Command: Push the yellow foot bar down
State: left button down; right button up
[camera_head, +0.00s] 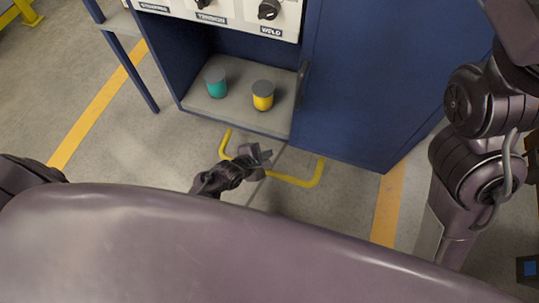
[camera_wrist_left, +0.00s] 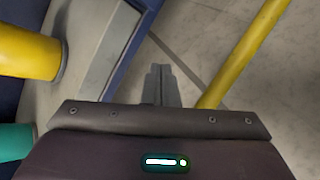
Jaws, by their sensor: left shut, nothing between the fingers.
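The yellow foot bar (camera_head: 297,181) is a bent tube low in front of the blue cabinet, just above the floor. My left gripper (camera_head: 266,157) is over the middle of the bar and hides part of it in the head view. In the left wrist view the bar (camera_wrist_left: 247,50) runs diagonally to the right of my left gripper's fingers (camera_wrist_left: 160,84). The fingers are together with nothing between them. I cannot tell whether the gripper touches the bar. My right arm (camera_head: 480,150) shows at the right, but its gripper is out of view.
The blue cabinet (camera_head: 370,80) has an open bay with a teal can (camera_head: 216,85) and a yellow can (camera_head: 263,96) on its grey shelf. Labelled black knobs (camera_head: 268,9) are above. Orange floor lines (camera_head: 388,205) flank the cabinet. The floor around the bar is clear.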

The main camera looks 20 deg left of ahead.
pick_arm(q)
jog(key=shift+f, duration=0.1)
dwell(0.3)
jog(key=shift+f, duration=0.3)
jog(key=shift+w+f+b, duration=0.15)
jog(key=shift+f+b, duration=0.35)
jog(key=shift+f, duration=0.35)
jog(key=shift+w+f+b, duration=0.15)
jog(key=shift+f+b, duration=0.3)
jog(key=shift+f, duration=0.4)
dwell(1.5)
dwell(0.5)
jog(key=shift+s+r+p, duration=0.15)
jog(key=shift+r+p, duration=0.9)
jog(key=shift+p, duration=0.3)
jog(key=shift+s+r+p, duration=0.15)
jog(key=shift+r+p, duration=0.9)
jog(key=shift+p, duration=0.3)
jog(key=r+p, duration=0.1)
jog(key=p, duration=0.1)
jog(key=r+p, duration=0.3)
jog(key=r, duration=0.1)
jog(key=shift+s+p, duration=0.4)
